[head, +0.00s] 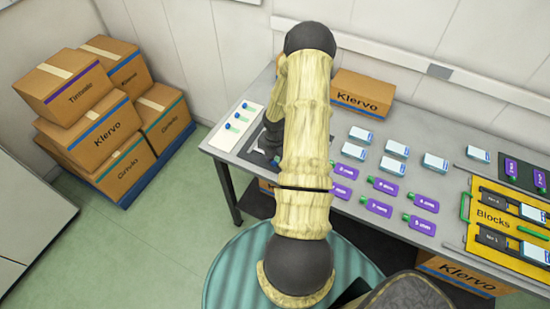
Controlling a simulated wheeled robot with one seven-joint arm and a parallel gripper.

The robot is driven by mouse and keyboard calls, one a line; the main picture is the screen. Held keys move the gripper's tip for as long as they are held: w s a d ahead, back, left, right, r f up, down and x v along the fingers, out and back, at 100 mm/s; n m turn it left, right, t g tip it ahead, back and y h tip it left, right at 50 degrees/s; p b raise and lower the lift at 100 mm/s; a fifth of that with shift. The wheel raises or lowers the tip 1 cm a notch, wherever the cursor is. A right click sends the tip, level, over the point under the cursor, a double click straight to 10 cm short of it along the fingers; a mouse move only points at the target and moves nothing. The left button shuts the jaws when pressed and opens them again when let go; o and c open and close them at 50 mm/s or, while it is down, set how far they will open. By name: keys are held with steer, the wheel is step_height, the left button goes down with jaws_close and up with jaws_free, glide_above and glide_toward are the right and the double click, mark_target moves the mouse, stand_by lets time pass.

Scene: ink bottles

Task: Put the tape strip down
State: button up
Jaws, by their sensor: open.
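My arm reaches over the left part of the grey table (228,147). My gripper (272,146) is partly hidden behind the arm, low over a dark tray (250,133); its jaws are open. A white board (223,135) at the table's left end carries small pale strips with blue ends (237,116), which may be tape strips. A small white piece (258,151) shows by the dark tray; I cannot tell if it is a tape strip. No tape strip is visibly held.
Purple bottles (382,185) and white-and-blue boxes (397,149) lie in rows right of my arm. A yellow Blocks panel (487,213) is at the right. A Klervo carton (362,93) stands at the back. More cartons (90,127) are stacked on the floor at left.

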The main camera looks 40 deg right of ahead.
mark_target(273, 162)
steer(key=shift+r, duration=0.15)
step_height(273, 162, up, 12)
steer(key=shift+b, duration=0.45)
stand_by(0.5)
steer(key=s+a+r+m+t, duration=0.1)
steer(key=s+a+r+m, duration=0.1)
steer(key=a+r+m, duration=0.3)
steer(key=s+a+r+m, duration=0.2)
steer(key=a+r+m, duration=0.3)
steer(key=a+m, duration=0.5)
steer(key=s+a+r+m+t, duration=0.1)
steer(key=s+a+r+m, duration=0.2)
steer(key=a, duration=0.7)
step_height(273, 162, up, 2)
steer(key=m, duration=0.4)
steer(key=shift+a+r+m+t, duration=0.15)
steer(key=shift+a+m+t, duration=0.15)
